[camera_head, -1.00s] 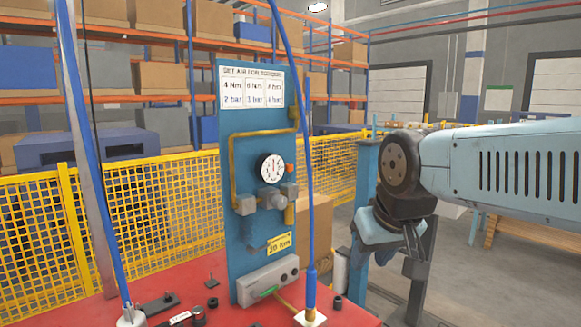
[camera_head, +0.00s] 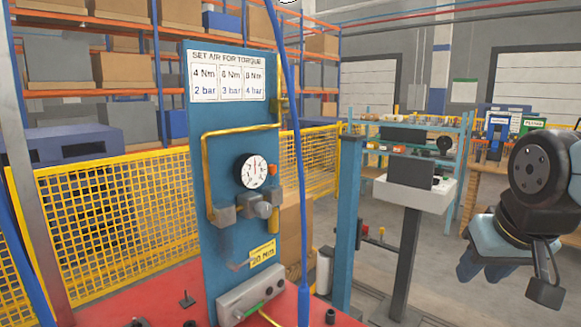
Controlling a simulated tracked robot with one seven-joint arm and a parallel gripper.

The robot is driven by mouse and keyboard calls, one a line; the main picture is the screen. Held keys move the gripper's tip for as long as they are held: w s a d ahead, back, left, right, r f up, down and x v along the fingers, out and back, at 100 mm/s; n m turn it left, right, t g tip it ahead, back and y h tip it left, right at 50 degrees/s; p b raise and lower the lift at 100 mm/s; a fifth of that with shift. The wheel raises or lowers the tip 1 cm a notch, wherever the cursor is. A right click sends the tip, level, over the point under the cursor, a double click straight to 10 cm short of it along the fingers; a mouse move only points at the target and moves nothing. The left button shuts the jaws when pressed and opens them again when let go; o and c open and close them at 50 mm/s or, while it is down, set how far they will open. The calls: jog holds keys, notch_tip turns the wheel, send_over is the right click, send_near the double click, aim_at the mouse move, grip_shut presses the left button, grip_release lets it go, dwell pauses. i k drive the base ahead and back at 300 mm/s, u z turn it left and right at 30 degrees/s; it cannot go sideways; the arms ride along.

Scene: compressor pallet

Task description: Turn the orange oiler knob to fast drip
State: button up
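A small orange knob (camera_head: 273,169) shows just right of the round white gauge (camera_head: 251,170) on the blue panel (camera_head: 230,135). It is too small to read its setting. My gripper (camera_head: 484,270) hangs at the right edge of the view, pointing down, well to the right of the panel and touching nothing visible. Its fingers are dark and seen from the side, so their opening is unclear.
The panel stands on a red pallet top (camera_head: 150,300). A blue hose (camera_head: 296,150) hangs in front of its right side. A blue post (camera_head: 346,220) and a grey stand (camera_head: 412,196) are between panel and gripper. A yellow mesh fence (camera_head: 110,215) runs behind.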

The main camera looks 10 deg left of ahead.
aim_at(271, 168)
jog(key=u, duration=0.1)
jog(key=k, duration=1.25)
jog(key=u, duration=0.6)
jog(key=i, duration=1)
jog(key=z, duration=0.05)
